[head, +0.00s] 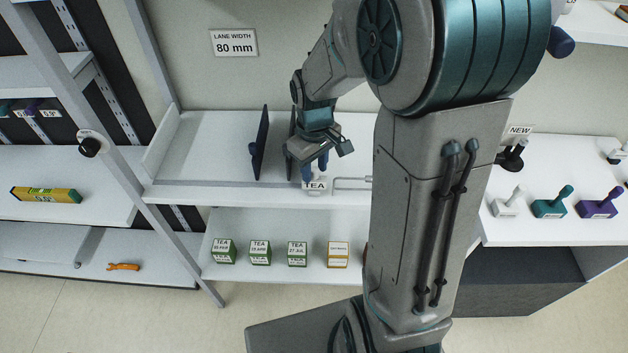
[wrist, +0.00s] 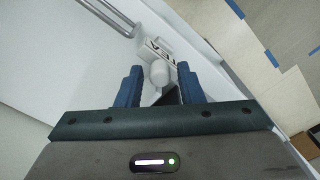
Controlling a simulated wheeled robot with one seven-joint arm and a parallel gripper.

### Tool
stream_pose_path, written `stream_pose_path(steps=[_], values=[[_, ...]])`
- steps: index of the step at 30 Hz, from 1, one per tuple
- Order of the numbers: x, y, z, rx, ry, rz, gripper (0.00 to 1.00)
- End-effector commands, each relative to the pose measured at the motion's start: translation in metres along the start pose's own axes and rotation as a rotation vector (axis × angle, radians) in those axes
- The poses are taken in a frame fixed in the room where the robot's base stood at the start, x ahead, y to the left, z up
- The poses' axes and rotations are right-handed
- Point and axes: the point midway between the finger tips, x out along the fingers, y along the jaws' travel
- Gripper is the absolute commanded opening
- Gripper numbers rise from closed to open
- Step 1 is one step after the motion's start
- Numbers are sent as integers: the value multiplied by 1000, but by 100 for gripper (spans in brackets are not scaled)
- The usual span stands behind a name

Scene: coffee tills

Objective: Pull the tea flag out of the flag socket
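The tea flag (head: 315,184) is a small white plate marked TEA at the front edge of the middle shelf. It also shows in the wrist view (wrist: 158,48), with a pale rounded knob (wrist: 160,74) beside it. My gripper (head: 316,169) is just above the flag, pointing down. In the wrist view its two blue fingers (wrist: 160,80) stand apart on either side of the knob, with gaps visible. I cannot make out the flag socket clearly; the flag and gripper hide that area.
Dark upright panels (head: 261,145) stand on the shelf left of and behind my gripper. Several tea boxes (head: 260,253) stand on the shelf below. A right-hand counter (head: 520,228) holds coloured handled tools.

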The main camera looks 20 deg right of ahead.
Motion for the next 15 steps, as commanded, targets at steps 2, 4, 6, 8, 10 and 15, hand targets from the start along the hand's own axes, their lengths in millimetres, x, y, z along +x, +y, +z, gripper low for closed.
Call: stream_pose_path(steps=[2,4,6,8,10,15], values=[[0,0,0,0,0,0,12],[0,0,0,0,0,0,0],[0,0,0,0,0,0,0],[0,0,0,0,0,0,0],[-1,0,0,0,0,0,0],[-5,0,0,0,0,0,0]])
